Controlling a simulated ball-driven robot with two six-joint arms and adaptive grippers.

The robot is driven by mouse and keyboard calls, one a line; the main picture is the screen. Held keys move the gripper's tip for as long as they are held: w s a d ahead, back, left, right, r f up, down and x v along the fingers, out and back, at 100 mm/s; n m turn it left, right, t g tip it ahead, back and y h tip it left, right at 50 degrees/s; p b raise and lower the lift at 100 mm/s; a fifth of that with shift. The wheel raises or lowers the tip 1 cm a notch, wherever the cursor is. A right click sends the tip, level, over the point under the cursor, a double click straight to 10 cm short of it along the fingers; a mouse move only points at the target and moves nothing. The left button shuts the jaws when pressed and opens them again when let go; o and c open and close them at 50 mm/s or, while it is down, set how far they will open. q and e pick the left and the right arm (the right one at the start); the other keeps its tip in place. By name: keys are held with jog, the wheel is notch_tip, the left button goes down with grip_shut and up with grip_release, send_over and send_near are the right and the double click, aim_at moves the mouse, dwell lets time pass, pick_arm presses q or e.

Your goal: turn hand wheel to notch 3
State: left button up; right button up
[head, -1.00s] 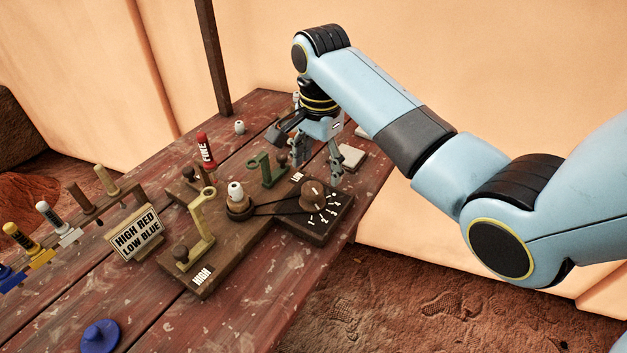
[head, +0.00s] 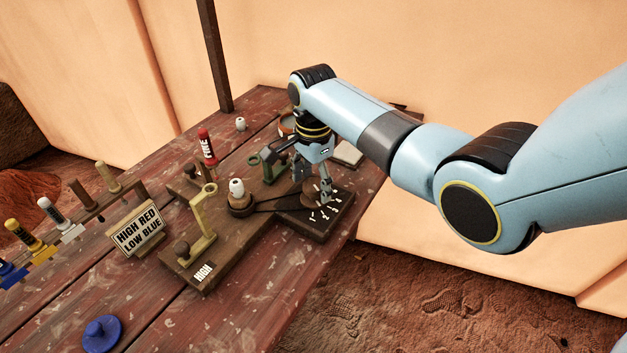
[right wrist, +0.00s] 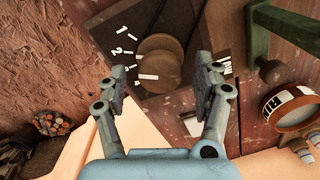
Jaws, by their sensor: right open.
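The hand wheel (head: 311,195) is a round brown disc on a dark dial board (head: 316,231) with white numbers and tick marks. In the right wrist view the wheel (right wrist: 165,58) shows a white pointer line, and the numbers 1 and 2 read clearly to its left; the marks beyond are partly covered by my left-hand finger in that view. My right gripper (head: 312,183) is open, pointing down over the wheel. In the right wrist view its fingertips (right wrist: 160,70) lie on either side of the wheel; I cannot tell whether they touch it. My left gripper is out of view.
A dark belt links the wheel to a pulley with a white spindle (head: 237,189). A green bracket (head: 271,163), a yellow bracket (head: 202,216) and a red FIRE marker (head: 207,146) stand nearby. A HIGH RED LOW BLUE sign (head: 138,229) is at left. The table's right edge is close.

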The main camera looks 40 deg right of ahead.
jog(key=c, duration=1.2)
jog(key=shift+r+n+p, duration=0.15)
jog(key=shift+n+p, duration=0.9)
jog(key=shift+n, duration=0.05)
jog(key=shift+n+p, duration=0.95)
jog(key=shift+n, duration=0.85)
